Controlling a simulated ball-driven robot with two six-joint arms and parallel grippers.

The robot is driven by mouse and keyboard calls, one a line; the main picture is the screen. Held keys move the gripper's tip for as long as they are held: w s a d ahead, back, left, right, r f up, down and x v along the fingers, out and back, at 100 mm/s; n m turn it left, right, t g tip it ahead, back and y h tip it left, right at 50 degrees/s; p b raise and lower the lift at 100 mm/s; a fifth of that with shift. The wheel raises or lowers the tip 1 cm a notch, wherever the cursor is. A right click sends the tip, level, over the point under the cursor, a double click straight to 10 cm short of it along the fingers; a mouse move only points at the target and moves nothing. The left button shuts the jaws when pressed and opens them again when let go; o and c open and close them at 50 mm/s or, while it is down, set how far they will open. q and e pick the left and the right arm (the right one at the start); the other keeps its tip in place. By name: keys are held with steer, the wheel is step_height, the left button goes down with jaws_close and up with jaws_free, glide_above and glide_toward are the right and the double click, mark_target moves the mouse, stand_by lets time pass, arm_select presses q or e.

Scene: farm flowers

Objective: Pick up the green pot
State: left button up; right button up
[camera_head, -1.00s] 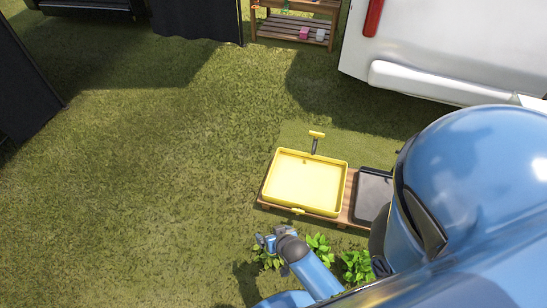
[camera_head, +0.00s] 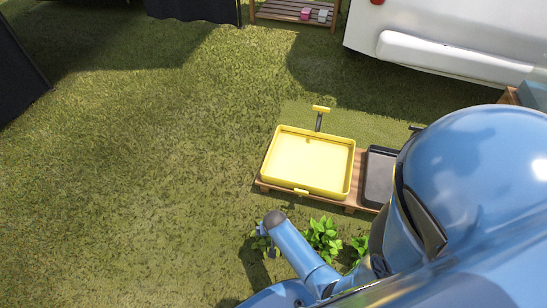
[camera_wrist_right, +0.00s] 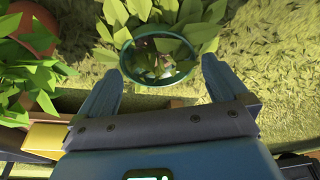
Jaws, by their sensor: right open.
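The green pot (camera_wrist_right: 160,82) shows in the right wrist view as a dark green round rim with leaves inside. My right gripper (camera_wrist_right: 160,72) is open, with one finger on each side of the near part of this rim. I cannot tell whether the fingers touch the pot. The pot itself cannot be made out there. My left gripper is not in view.
A yellow tray (camera_head: 308,161) and a black tray (camera_head: 379,178) sit on a low wooden pallet (camera_head: 349,207) beyond the plants. Another leafy plant (camera_head: 322,240) stands right of the gripper. A terracotta pot (camera_wrist_right: 38,30) is at upper left in the wrist view. Open grass lies left.

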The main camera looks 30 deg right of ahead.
steer(key=shift+b+x, duration=2.5)
steer(key=shift+x, duration=0.7)
steer(key=shift+s, duration=0.15)
steer(key=c, duration=0.9)
